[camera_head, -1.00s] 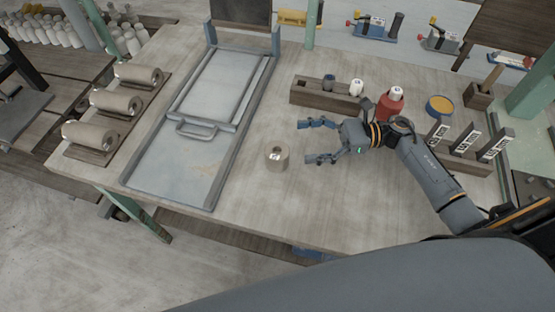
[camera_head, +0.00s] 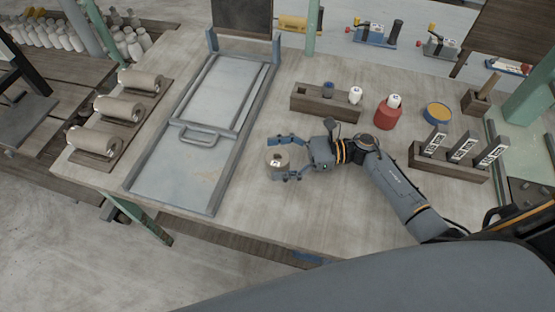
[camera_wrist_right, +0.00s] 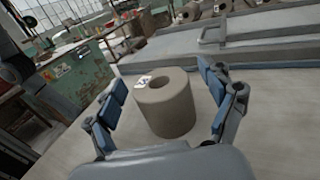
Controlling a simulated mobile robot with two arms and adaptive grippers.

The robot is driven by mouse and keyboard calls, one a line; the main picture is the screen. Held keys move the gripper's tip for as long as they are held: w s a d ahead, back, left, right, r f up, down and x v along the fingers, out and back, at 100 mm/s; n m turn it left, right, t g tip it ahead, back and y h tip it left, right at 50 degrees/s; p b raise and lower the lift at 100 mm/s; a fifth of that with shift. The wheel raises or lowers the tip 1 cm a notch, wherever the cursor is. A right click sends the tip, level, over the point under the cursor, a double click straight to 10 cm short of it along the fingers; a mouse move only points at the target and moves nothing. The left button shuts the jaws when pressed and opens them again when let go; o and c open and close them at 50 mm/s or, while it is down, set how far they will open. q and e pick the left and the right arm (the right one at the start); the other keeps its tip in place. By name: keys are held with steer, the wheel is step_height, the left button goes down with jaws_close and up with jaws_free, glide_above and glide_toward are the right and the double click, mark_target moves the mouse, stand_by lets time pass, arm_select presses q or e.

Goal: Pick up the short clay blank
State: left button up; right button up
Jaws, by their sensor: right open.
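The short clay blank (camera_head: 277,160) is a squat grey-brown cylinder with a hole in its top and a small white label. It stands upright on the table, right of the metal sliding tray. My right gripper (camera_head: 284,158) is open, with one finger on each side of the blank. In the right wrist view the blank (camera_wrist_right: 165,104) stands between the two blue-padded fingers (camera_wrist_right: 168,100), with visible gaps on both sides. My left gripper is not in view.
The tray (camera_head: 158,180) with a handled plate lies left of the blank. Three longer clay rolls (camera_head: 118,109) lie on boards at the far left.

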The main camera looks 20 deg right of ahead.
steer(key=shift+c, duration=0.4)
steer(key=c, duration=1.4)
steer(key=shift+r, duration=0.1)
